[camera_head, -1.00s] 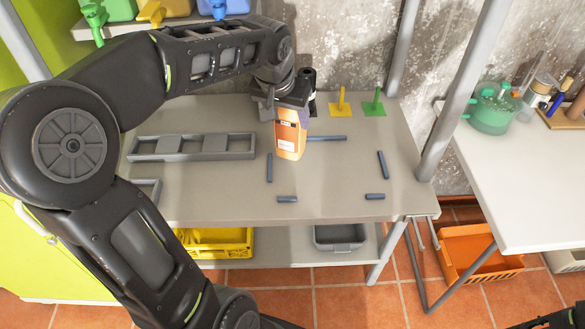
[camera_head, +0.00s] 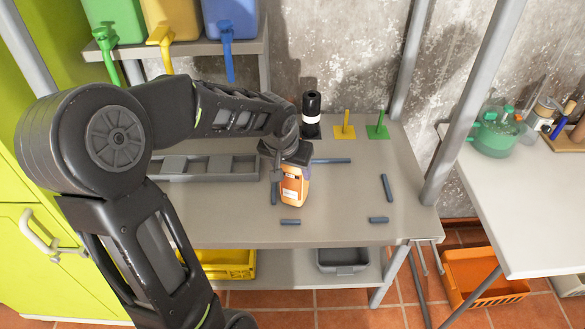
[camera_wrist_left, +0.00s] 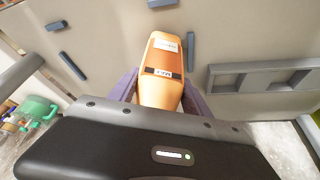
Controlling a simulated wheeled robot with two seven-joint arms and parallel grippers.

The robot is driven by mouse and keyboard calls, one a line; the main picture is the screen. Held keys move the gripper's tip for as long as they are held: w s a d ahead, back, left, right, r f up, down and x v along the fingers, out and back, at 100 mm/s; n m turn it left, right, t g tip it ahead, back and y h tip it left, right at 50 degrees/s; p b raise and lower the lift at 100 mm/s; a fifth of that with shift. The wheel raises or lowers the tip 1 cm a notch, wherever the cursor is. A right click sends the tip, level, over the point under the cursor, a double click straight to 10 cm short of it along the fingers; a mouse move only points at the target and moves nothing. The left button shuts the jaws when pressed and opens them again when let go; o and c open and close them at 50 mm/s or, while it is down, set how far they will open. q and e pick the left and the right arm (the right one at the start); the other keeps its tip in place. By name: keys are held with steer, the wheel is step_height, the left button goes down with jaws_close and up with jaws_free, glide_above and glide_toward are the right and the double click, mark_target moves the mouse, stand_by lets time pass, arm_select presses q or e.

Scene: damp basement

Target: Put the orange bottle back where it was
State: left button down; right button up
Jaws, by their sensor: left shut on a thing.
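The orange bottle (camera_head: 294,188), with a pale label and a dark band, is between the fingers of my left gripper (camera_head: 287,160) over the grey table (camera_head: 345,228). The gripper is shut on its upper part. The left wrist view shows the bottle (camera_wrist_left: 163,65) with purple-grey fingers on both sides. It looks near upright at the left part of an area edged by several blue-grey bars (camera_head: 386,188). I cannot tell whether its base touches the table. My right gripper is not in view.
A grey compartment tray (camera_head: 215,167) lies left of the bottle. A black bottle (camera_head: 311,113), a yellow peg stand (camera_head: 344,131) and a green one (camera_head: 377,131) stand at the back. The table's middle between the bars is clear. A shelf post (camera_head: 450,120) rises at right.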

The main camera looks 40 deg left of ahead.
arm_select(q)
steer(key=shift+f, duration=0.15)
steer(key=shift+f, duration=0.2)
steer(key=shift+c, duration=2.4)
jaws_free()
steer(key=shift+r, duration=0.1)
steer(key=shift+r, duration=0.2)
steer(key=v, duration=1.1)
steer(key=shift+s+r, duration=0.3)
steer(key=shift+r, duration=0.05)
steer(key=shift+d, duration=0.15)
